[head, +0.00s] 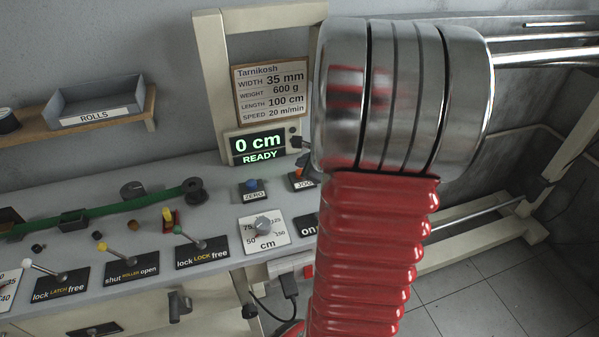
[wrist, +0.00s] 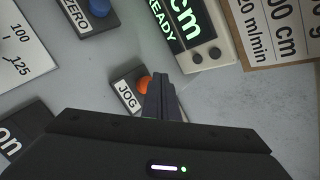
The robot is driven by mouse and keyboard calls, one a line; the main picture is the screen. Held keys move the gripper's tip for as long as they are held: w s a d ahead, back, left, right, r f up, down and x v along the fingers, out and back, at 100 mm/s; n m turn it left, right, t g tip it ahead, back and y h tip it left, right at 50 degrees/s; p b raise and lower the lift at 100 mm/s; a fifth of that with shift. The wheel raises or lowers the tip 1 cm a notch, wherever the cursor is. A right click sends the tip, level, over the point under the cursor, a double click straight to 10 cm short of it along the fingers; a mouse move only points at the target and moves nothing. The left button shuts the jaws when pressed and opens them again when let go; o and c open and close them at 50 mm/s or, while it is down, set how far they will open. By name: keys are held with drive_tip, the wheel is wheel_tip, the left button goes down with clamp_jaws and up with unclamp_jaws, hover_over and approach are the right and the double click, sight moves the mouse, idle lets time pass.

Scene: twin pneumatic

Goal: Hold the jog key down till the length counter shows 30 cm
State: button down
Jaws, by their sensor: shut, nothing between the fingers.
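The jog key is an orange button (head: 299,172) on a small black base labelled JOG, on the grey bench top beside my arm. In the wrist view the orange button (wrist: 145,84) is partly covered by my fingers. My gripper (wrist: 161,80) is shut and empty, its fingertips overlapping the button's right side in that view. I cannot tell whether they touch it or are above it. The length counter (head: 258,145) shows 0 cm and READY in green. It is partly cut off in the wrist view (wrist: 174,25).
A blue ZERO key (head: 252,184) sits left of the jog key. A length dial (head: 263,226) and several levers (head: 187,235) stand nearer. A Tarnikosh order board (head: 270,92) hangs above the counter, listing length 100 cm. My red arm hides the area right of the key.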

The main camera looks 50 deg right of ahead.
drive_tip(key=shift+f, duration=0.1)
drive_tip(key=shift+s+f, duration=0.1)
drive_tip(key=shift+f, duration=0.2)
drive_tip(key=shift+f, duration=0.55)
idle(1.3)
drive_tip(key=shift+r, duration=0.15)
idle(5.0)
drive_tip(key=shift+r, duration=0.85)
